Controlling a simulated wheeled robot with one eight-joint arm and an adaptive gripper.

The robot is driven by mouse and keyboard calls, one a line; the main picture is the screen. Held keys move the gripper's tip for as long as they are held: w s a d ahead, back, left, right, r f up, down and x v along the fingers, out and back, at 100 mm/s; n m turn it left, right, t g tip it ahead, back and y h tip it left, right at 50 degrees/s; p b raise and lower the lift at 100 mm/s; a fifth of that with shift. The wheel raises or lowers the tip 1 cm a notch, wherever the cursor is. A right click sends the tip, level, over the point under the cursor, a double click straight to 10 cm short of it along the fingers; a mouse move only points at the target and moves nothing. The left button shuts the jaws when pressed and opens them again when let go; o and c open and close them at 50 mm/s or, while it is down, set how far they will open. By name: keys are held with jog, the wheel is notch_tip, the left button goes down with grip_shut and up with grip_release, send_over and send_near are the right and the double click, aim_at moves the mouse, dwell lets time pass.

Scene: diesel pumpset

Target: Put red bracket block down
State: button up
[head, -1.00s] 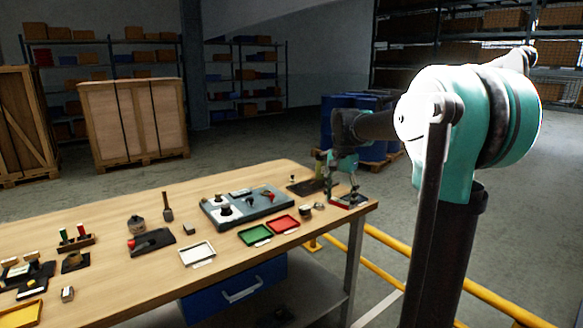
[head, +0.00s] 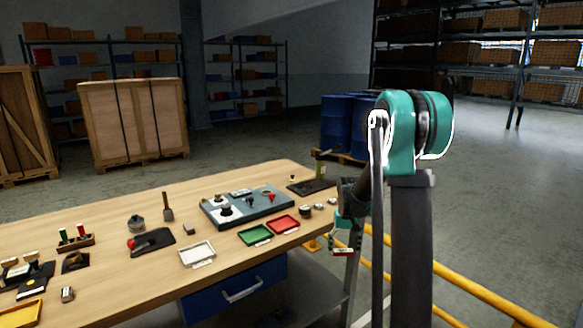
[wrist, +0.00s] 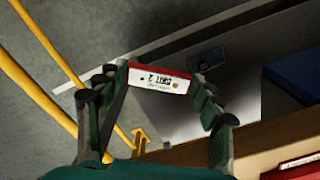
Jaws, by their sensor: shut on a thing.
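The red bracket block (head: 343,252) is held in my gripper (head: 343,240), beyond the right end of the workbench and in front of a bench leg in the head view. In the wrist view the block (wrist: 158,79) shows a white printed label with red edges. The fingers of my gripper (wrist: 157,84) are shut on its two ends. The block hangs clear of the bench top, with floor and a lower shelf behind it.
The wooden workbench (head: 120,265) carries a red tray (head: 284,225), green tray (head: 255,235), white tray (head: 197,253) and grey panel (head: 245,207). A blue drawer (head: 235,285) hangs below. Yellow rails (head: 480,290) run along the right. Blue drums (head: 335,120) stand behind.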

notch_tip(320, 180, down, 9)
jog(key=s, duration=0.2)
jog(key=shift+s, duration=0.25)
